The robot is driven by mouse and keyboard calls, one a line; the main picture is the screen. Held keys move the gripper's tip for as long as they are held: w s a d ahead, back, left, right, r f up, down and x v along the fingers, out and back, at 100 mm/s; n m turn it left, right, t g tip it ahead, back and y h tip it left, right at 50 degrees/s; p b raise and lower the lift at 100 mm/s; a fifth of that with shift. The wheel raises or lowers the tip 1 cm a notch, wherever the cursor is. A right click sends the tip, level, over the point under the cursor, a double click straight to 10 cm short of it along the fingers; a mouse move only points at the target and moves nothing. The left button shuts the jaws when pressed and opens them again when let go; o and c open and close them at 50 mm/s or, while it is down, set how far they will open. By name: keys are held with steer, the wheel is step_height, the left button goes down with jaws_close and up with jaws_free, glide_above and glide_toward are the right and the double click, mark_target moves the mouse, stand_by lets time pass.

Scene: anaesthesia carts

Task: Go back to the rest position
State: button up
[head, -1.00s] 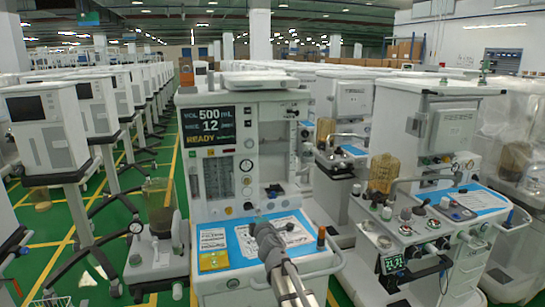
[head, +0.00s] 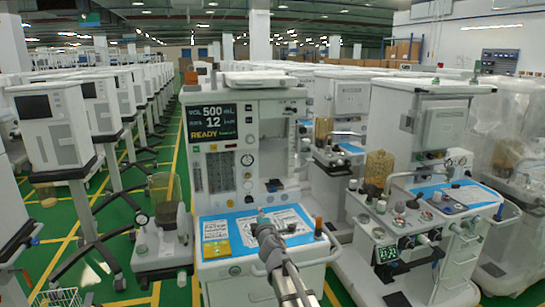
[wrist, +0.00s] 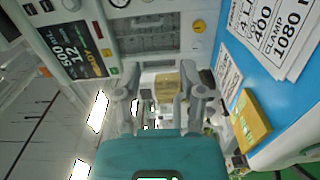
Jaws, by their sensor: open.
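My gripper (head: 264,220) is at the end of my arm, in front of the tray of the nearest anaesthesia cart (head: 245,150) in the head view. In the wrist view my gripper (wrist: 162,95) has its two grey fingers apart, with nothing held between them. The cart's dark screen (head: 215,122) reads 500 mL, 12 and READY. The blue tray top (head: 240,243) carries white printed cards (head: 280,222) and a yellow block (head: 215,248). The yellow block also shows in the wrist view (wrist: 250,120), right of the fingers.
A second cart (head: 425,215) with knobs and a green-digit display (head: 387,255) stands at the right. Ventilators on wheeled stands (head: 50,118) line the left. A green floor aisle (head: 115,225) with yellow lines lies between them and the nearest cart.

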steer(key=s+d+f+m+g+h+b, duration=0.3)
steer(key=s+d+f+m+g+h, duration=0.15)
steer(key=d+f+m, duration=0.45)
steer(key=s+d+f+m+g+h+b, duration=0.2)
steer(key=s+d+f+m+g+h, duration=0.25)
steer(key=d+f, duration=0.5)
steer(key=s+d+f+m+g+y+b, duration=0.25)
steer(key=s+f+g, duration=0.2)
steer(key=s, duration=0.65)
steer(key=s+d+f+m+g+y+b, duration=0.15)
steer(key=s+f+m+g, duration=0.3)
steer(key=s, duration=0.65)
step_height(320, 180, up, 19)
steer(key=p, duration=1.9)
steer(key=shift+a+f+t+y, duration=0.2)
steer(key=shift+a+t+y, duration=0.1)
steer(key=shift+a, duration=0.05)
steer(key=shift+w, duration=0.1)
